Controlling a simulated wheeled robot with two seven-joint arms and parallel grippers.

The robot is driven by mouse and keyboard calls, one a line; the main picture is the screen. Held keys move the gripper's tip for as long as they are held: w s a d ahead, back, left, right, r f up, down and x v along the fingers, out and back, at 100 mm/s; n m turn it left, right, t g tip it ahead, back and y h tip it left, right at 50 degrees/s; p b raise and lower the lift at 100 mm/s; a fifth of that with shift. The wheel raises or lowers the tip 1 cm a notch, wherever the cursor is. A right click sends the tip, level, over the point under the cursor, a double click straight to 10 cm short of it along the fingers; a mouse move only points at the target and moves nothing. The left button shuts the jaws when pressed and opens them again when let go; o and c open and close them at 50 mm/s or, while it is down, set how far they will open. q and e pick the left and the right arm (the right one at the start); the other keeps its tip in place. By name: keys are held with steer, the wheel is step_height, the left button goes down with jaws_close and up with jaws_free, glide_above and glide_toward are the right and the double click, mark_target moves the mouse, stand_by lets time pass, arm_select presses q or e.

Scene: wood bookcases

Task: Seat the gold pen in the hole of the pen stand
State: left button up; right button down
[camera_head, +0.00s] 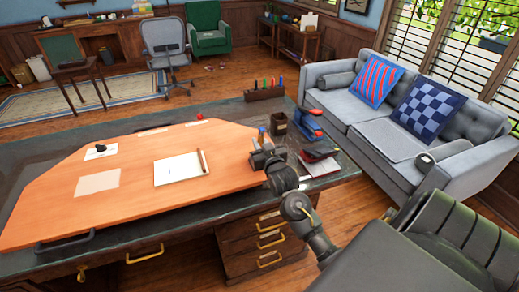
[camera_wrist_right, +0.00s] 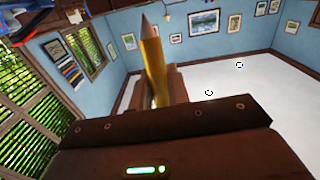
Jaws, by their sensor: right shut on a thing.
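My right gripper (camera_head: 264,158) is over the right part of the orange desk top, its arm coming in from the lower right. In the right wrist view its fingers (camera_wrist_right: 155,90) are shut on the gold pen (camera_wrist_right: 153,62), whose pointed tip sticks out beyond them. My left gripper is not in view.
A white sheet (camera_head: 178,169) with a brown pen (camera_head: 202,161) lies mid-desk, and a blank sheet (camera_head: 98,183) lies to its left. A dark cup (camera_head: 278,123), a blue-and-red item (camera_head: 308,125) and a dark book (camera_head: 318,154) crowd the desk's right end near the gripper.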

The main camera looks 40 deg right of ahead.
steer(key=s+a+r+b, duration=0.1)
steer(key=s+a+r, duration=0.7)
steer(key=s, duration=0.2)
steer(key=shift+s+r, duration=0.15)
steer(key=shift+r, duration=0.2)
